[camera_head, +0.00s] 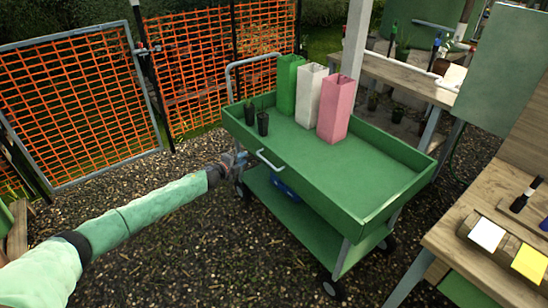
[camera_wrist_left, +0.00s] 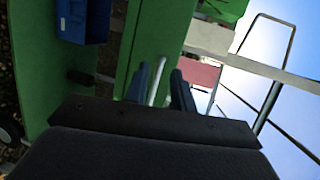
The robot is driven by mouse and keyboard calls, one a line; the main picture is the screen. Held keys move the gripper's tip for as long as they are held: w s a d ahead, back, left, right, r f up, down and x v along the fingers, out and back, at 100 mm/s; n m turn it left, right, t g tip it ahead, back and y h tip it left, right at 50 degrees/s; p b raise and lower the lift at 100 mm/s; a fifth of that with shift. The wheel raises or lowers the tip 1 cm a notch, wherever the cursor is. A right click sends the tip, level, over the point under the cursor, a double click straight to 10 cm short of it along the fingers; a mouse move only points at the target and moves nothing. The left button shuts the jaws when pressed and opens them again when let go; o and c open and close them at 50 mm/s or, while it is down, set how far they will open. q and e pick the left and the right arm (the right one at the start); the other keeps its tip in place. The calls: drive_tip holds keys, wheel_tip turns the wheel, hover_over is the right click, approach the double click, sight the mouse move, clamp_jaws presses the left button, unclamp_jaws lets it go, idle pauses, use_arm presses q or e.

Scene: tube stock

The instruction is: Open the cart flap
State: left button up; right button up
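The green cart (camera_head: 385,195) stands in the middle of the head view. Its near long side is a green flap (camera_head: 310,205) that looks upright, with a white bar handle (camera_head: 269,159) on its left part. My left gripper (camera_head: 240,160) is at the flap's outer side, just left of the handle in the head view. In the left wrist view, the two dark fingertips of my left gripper (camera_wrist_left: 163,88) stand apart with the white bar handle (camera_wrist_left: 158,82) between them. I cannot tell whether they touch it. My right gripper is in neither view.
Green, white and pink tall planters (camera_head: 308,95) and small black pots (camera_head: 263,123) stand in the cart's top. A blue bin (camera_head: 285,190) is on its lower shelf. A wooden bench (camera_head: 490,245) is at right; orange fencing (camera_head: 80,105) stands behind left.

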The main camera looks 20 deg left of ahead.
sight(266, 160)
use_arm(q)
drive_tip(key=s+d+m+g+h, duration=0.2)
drive_tip(key=s+d+m+h, duration=0.1)
drive_tip(key=d+h, duration=0.15)
drive_tip(key=shift+p+x, duration=0.4)
drive_tip(key=shift+x, duration=3.7)
drive_tip(key=shift+s+d, duration=0.1)
drive_tip(key=shift+d, duration=0.05)
clamp_jaws()
